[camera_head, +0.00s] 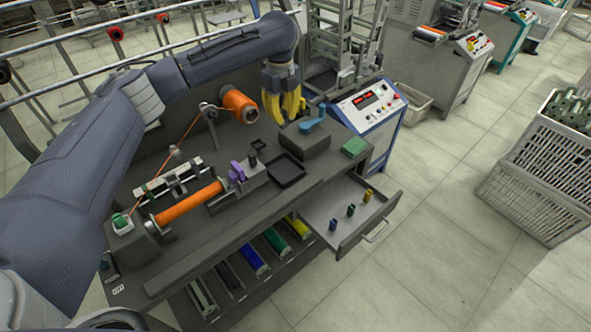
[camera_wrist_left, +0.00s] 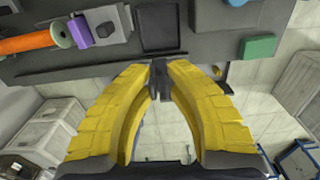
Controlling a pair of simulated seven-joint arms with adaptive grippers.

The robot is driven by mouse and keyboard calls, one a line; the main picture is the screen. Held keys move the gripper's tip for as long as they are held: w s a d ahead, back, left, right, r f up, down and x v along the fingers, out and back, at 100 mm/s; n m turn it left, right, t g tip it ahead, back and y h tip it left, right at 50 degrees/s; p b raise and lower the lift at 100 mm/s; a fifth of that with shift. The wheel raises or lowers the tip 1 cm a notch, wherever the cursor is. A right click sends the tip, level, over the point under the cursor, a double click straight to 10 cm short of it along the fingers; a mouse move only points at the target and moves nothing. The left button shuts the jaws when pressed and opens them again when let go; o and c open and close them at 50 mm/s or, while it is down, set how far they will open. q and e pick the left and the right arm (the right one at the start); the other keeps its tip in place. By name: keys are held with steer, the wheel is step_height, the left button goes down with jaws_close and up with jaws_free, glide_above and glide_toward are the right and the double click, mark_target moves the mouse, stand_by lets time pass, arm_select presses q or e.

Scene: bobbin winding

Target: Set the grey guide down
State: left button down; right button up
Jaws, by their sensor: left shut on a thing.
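My left gripper (camera_head: 284,117) hangs over the back of the dark workbench, yellow fingers pointing down. In the left wrist view its yellow fingertips (camera_wrist_left: 158,72) are closed on a small dark grey piece, the grey guide (camera_wrist_left: 158,82). The guide is mostly hidden by the fingers, and I cannot make it out in the head view. My right gripper is in neither view.
An orange roller (camera_head: 188,204) and purple piece (camera_head: 237,171) are left. An open drawer (camera_head: 337,232) holds small coloured pegs.

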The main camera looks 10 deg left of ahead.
arm_select(q)
step_height(320, 180, down, 20)
steer(key=shift+a+r, duration=0.1)
stand_by(0.7)
steer(key=c, duration=1.4)
jaws_free()
step_height(320, 180, up, 12)
